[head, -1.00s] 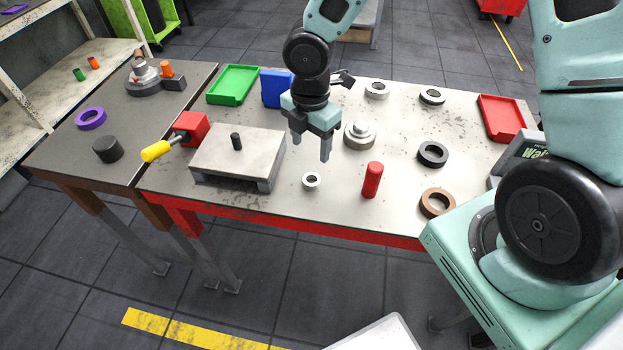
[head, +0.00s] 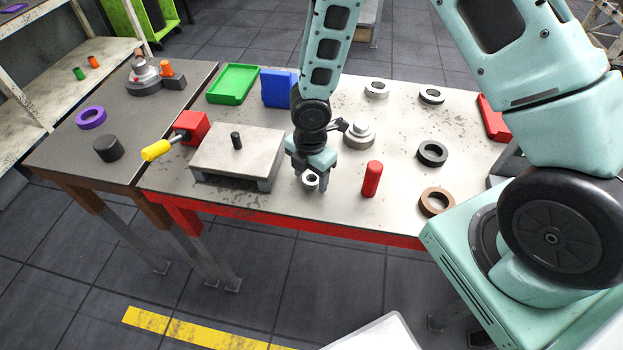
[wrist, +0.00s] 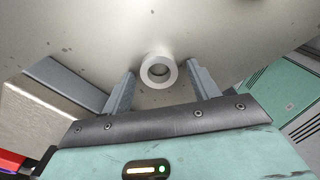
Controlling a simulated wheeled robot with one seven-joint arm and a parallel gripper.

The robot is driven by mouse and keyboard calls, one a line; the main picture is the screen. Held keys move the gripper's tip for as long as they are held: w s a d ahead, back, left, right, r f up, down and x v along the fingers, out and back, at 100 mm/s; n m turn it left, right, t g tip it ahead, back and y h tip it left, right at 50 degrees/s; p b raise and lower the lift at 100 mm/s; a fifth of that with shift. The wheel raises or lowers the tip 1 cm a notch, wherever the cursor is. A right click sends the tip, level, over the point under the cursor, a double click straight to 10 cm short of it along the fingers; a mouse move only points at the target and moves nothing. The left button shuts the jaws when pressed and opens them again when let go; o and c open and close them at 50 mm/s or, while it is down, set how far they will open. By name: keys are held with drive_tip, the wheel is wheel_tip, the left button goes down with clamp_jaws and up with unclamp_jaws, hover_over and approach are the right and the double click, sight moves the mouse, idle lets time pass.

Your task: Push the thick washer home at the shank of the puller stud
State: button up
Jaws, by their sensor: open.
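A small pale metal ring, which looks like the thick washer (head: 311,187), lies flat near the table's front edge. In the wrist view, the washer (wrist: 158,85) is between the fingers, with a gap on each side. My gripper (head: 310,180) is open and low around it; both fingers also show in the wrist view (wrist: 160,76). A short dark upright stud (head: 236,139), apparently the puller stud, stands bare on a pale raised plate (head: 215,160), left of my gripper.
A red cylinder (head: 372,180) stands close to the right of my gripper. A stepped metal part (head: 359,136) is behind it. A black ring (head: 432,153) and brown ring (head: 437,202) lie farther right. A red block with a yellow handle (head: 157,150) is beside the plate.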

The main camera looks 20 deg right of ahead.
drive_tip(key=c, duration=1.1)
drive_tip(key=shift+r, duration=0.1)
